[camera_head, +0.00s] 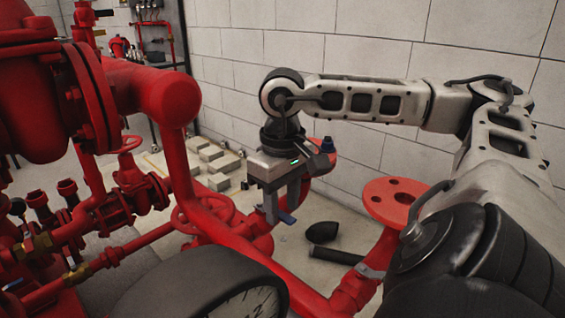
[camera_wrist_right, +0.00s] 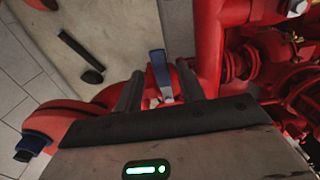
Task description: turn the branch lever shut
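A blue lever (camera_head: 287,217) shows just below the fingers of my right gripper (camera_head: 281,203) in the head view, beside the red pipework. In the right wrist view the blue lever (camera_wrist_right: 160,72) stands between the two dark fingers of my right gripper (camera_wrist_right: 159,92). The fingers are apart, with a visible gap on each side of the lever. The lever's lower end and its valve body are partly hidden by the gripper. My left gripper does not show.
A red flange (camera_head: 393,200) stands right of the gripper. A red handwheel (camera_head: 202,214) and pipes lie to the left. Grey blocks (camera_head: 215,162) lie on the floor, with a white block wall (camera_head: 300,40) behind.

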